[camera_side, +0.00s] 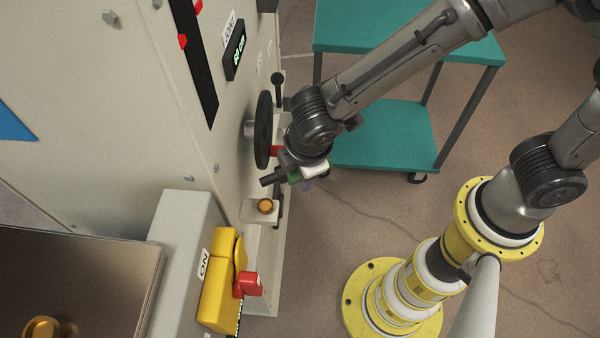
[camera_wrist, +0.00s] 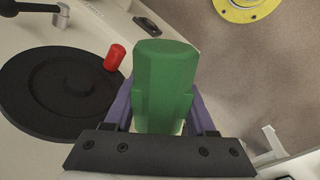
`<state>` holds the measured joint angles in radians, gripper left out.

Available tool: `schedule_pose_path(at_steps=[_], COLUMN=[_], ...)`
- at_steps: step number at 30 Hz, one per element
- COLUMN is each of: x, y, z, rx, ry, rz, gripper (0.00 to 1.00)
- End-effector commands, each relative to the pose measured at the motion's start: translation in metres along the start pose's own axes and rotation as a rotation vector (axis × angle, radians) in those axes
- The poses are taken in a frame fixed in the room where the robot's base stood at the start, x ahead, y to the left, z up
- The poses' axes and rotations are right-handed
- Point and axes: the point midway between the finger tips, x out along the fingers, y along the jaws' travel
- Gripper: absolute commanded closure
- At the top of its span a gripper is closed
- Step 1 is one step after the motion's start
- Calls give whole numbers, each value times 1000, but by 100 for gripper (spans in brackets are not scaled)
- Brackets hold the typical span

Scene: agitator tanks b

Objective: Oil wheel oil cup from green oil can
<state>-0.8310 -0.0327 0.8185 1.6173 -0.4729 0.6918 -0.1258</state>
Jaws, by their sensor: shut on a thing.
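A green oil can (camera_wrist: 163,85) with faceted sides fills the middle of the wrist view. My gripper (camera_wrist: 160,112), with purple fingers, is shut on it from both sides. In the side view only a small green part of the can (camera_side: 294,178) shows at my gripper (camera_side: 302,181). The black wheel (camera_side: 263,130) with a red knob (camera_side: 276,151) stands on the machine's face, just up and left of my gripper. A brass cup (camera_side: 265,206) sits on a small bracket below the wheel, below and left of my gripper. Whether the can touches anything cannot be told.
A black lever (camera_side: 278,90) stands above the wheel. Another brass cup (camera_side: 42,328) is at lower left. A teal cart (camera_side: 385,135) stands behind my arm. Floor right of the bracket is clear.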

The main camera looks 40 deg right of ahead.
Motion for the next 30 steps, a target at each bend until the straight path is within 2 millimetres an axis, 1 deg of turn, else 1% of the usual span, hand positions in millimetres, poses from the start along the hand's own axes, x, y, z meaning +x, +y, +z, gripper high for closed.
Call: schedule_pose_path(at_steps=[3, 19, 24, 30], x=[-12, -57, -64, -64], y=[4, 18, 20, 20], z=[0, 2, 3, 3], rx=[1, 1, 0, 0], ry=[3, 2, 1, 1], rz=[1, 2, 0, 0], gripper=[100, 100, 100, 100])
